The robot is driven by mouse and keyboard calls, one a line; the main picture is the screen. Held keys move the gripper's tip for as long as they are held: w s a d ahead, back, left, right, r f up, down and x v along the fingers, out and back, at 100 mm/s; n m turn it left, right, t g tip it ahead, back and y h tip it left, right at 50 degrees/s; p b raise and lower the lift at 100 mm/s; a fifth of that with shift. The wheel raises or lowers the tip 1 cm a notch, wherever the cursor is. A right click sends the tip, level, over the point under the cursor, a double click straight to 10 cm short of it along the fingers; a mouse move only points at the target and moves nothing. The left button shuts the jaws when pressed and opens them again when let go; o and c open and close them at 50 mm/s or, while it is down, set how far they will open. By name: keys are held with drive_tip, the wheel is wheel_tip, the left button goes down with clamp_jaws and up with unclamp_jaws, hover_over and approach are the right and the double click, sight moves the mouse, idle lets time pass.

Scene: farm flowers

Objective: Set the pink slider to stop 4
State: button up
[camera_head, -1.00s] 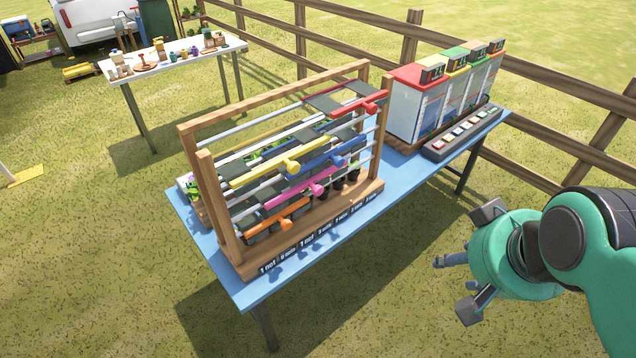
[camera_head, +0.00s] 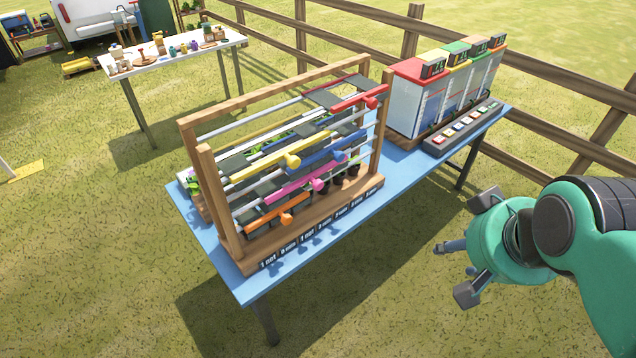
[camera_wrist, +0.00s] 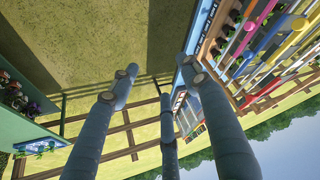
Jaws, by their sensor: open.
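The pink slider (camera_head: 296,187) is a bar with a round knob (camera_head: 318,185) on a rail of the wooden frame (camera_head: 205,190). Its rail lies below the yellow slider (camera_head: 265,160) and blue slider (camera_head: 325,150), and above the orange slider (camera_head: 278,217). A red slider (camera_head: 357,101) is at the top right. Labels run along the frame's base, too small to read surely as stops. My gripper (camera_head: 455,270) is open and empty, right of the blue table and apart from the frame. In the wrist view its fingers (camera_wrist: 165,95) are spread, with the coloured sliders at upper right.
The blue table (camera_head: 225,270) bears the frame and, behind it, a bank of clear-fronted boxes (camera_head: 425,95) with a button panel (camera_head: 462,130). A wooden fence (camera_head: 560,85) runs behind. A white table (camera_head: 180,55) with small items stands at upper left. Grass is open in front.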

drive_tip(key=w+a+f+n+t+y, duration=0.1)
drive_tip(key=w+f+n+t, duration=0.3)
drive_tip(key=w, duration=1)
drive_tip(key=w+f+t, duration=0.1)
drive_tip(key=w+f, duration=0.4)
drive_tip(key=w, duration=0.9)
drive_tip(key=n+t+y, duration=0.2)
drive_tip(key=n+y, duration=0.3)
drive_tip(key=y, duration=0.7)
approach(320, 187)
drive_tip(key=v, duration=0.3)
drive_tip(key=shift+w+r, duration=0.1)
drive_tip(key=shift+r, duration=0.1)
drive_tip(key=shift+b+x, duration=0.75)
drive_tip(key=shift+x, duration=6.1)
